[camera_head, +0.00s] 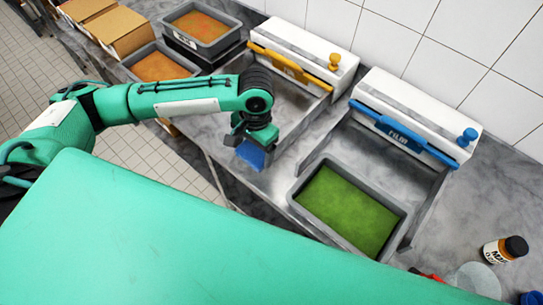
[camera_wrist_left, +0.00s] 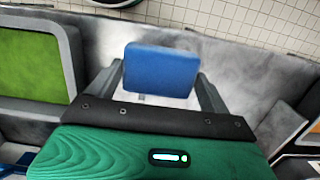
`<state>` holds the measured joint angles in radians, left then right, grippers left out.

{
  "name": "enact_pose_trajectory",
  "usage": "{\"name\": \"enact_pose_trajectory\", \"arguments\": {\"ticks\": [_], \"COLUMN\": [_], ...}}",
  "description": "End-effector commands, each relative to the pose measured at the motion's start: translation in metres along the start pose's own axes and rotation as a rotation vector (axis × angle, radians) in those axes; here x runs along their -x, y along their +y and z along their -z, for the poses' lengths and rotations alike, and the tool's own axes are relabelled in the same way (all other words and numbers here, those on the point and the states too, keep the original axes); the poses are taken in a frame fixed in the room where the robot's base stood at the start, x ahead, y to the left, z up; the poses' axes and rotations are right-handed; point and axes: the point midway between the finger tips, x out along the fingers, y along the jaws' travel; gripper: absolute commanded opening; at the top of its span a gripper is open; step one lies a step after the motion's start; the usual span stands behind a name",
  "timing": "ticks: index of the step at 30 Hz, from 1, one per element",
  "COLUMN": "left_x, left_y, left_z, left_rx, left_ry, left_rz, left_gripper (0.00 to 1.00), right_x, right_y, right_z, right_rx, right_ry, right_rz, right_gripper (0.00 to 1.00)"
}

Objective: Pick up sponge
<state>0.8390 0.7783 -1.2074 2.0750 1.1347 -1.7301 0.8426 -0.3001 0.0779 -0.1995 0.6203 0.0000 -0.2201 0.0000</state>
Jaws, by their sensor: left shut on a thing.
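The sponge (camera_wrist_left: 160,71) is a blue block. In the left wrist view it sits between the two dark fingers of my left gripper (camera_wrist_left: 160,85), which is shut on it. In the head view the left arm reaches in from the left, and the gripper (camera_head: 251,140) points down with the blue sponge (camera_head: 251,154) below it. They are over the grey counter near its front edge, left of the tray with green contents. I cannot tell whether the sponge touches the counter. My right gripper is not in view.
A grey tray with green contents (camera_head: 296,186) stands before the blue-handled film dispenser (camera_head: 403,135). A yellow-handled dispenser (camera_head: 300,52) is behind the gripper. Trays with orange contents (camera_head: 236,38) and cardboard boxes (camera_head: 122,31) stand at the back left. A labelled jar (camera_head: 492,252) is at the right.

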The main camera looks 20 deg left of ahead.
Motion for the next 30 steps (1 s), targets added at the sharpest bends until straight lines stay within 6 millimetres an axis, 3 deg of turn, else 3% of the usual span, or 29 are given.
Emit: {"name": "enact_pose_trajectory", "arguments": {"ticks": [6,15,21,30], "left_x": [-0.007,-0.008,-0.007,-0.006], "left_y": [-0.053,-0.105,-0.121,-0.125], "left_z": [-0.021,-0.043,-0.05,-0.051], "left_rx": [0.006,0.004,0.001,0.0], "left_ry": [0.0,0.001,0.0,0.001], "left_rz": [0.002,0.001,0.0,-0.001], "left_gripper": [0.59,0.59,0.59,0.59], "right_x": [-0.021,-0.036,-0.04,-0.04], "right_y": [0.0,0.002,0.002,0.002], "right_z": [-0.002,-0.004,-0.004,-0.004], "right_rx": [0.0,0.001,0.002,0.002], "right_ry": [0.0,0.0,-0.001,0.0], "right_rz": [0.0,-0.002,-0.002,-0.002], "right_gripper": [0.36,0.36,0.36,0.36]}}
